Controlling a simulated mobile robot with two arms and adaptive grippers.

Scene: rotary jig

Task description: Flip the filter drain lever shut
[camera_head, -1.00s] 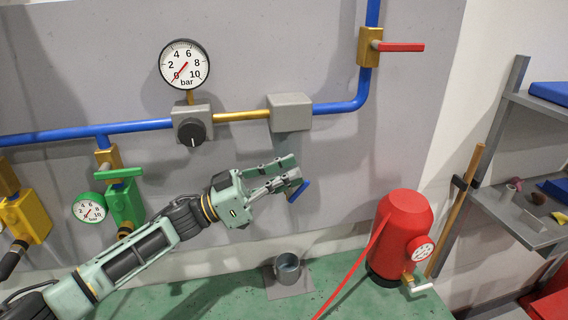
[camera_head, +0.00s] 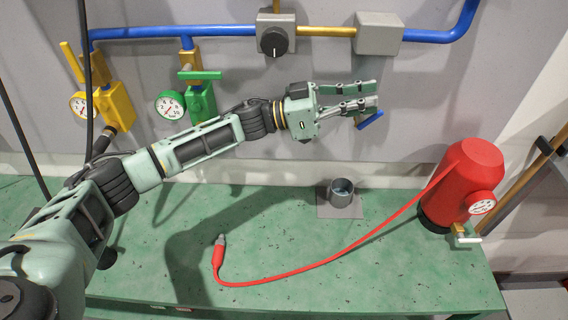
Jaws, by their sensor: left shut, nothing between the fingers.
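My left gripper (camera_head: 374,95) reaches in from the left, with its fingers pointing right in front of the grey wall. It is shut and holds nothing. A short blue lever (camera_head: 371,121), which looks like the filter drain lever, slants just below and beside the fingertips. The fingers hide its upper end and mount, and I cannot tell whether they touch it. A grey box (camera_head: 380,36) on the pipe is above the gripper. My right gripper is not in view.
A red tank (camera_head: 463,180) with a red hose (camera_head: 330,259) stands at right. Green (camera_head: 201,101) and yellow (camera_head: 115,106) valve units with gauges are at left. The bench front is mostly clear.

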